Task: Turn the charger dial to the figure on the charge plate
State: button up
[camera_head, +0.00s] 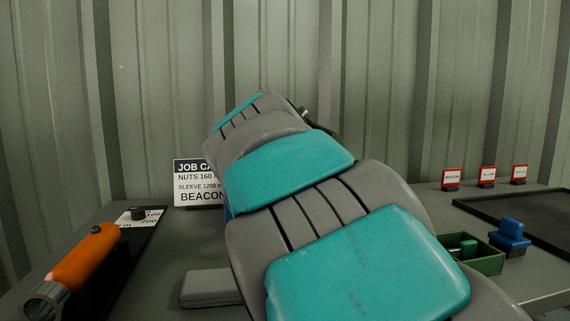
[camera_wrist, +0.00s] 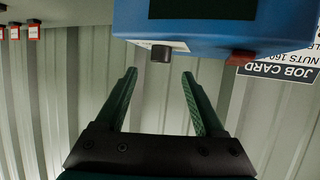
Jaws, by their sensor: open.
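A blue box (camera_wrist: 225,28), which looks like the charger, fills the top of the wrist view, which is upside down. A dark knob (camera_wrist: 162,53), likely the dial, sticks out by a white label (camera_wrist: 150,43). My gripper (camera_wrist: 160,75) is open and empty. The knob shows just beyond the fingertips, roughly between them; contact cannot be told. A red part (camera_wrist: 240,57) sits on the box edge. No figure is readable on the box. In the head view my arm hides the gripper and nearly all of the box. I cannot pick out the charge plate.
A job card (camera_head: 195,183) stands at the back, partly covered by my arm. An orange-handled tool (camera_head: 85,257) is at the left. A green tray (camera_head: 487,262), a blue block (camera_head: 511,236) and a black tray (camera_head: 541,222) are at the right, below red-framed signs (camera_head: 487,177).

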jog(key=shift+w+f, duration=0.1)
jog(key=shift+w, duration=0.4)
jog(key=p+x, duration=0.1)
jog(key=x, duration=0.6)
grip_shut()
